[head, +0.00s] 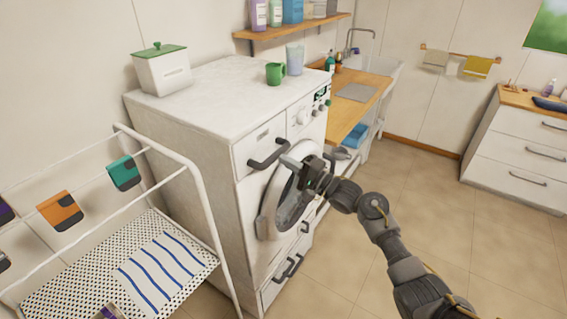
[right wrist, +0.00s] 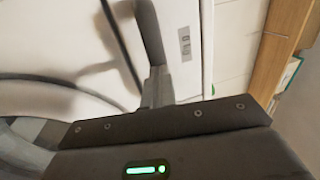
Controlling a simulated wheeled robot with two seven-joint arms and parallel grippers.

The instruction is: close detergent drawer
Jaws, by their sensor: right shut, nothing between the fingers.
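The detergent drawer (head: 258,140) is the white panel at the upper left of the washing machine's front, with a dark bar handle (head: 268,155). It looks nearly flush in the head view; I cannot tell whether a small gap is left. In the right wrist view the white drawer front (right wrist: 184,65) and the dark handle (right wrist: 148,32) are close ahead. My right gripper (head: 287,160) is shut and empty, its grey fingertips (right wrist: 157,85) at the right end of the handle. I cannot tell whether they touch. My left gripper is out of view.
The washing machine (head: 215,85) carries a white box (head: 162,72), a green mug (head: 275,74) and a clear cup (head: 295,59). Its round door (head: 270,210) is below the drawer. A drying rack (head: 195,180) stands at the left. Open floor (head: 460,215) lies right.

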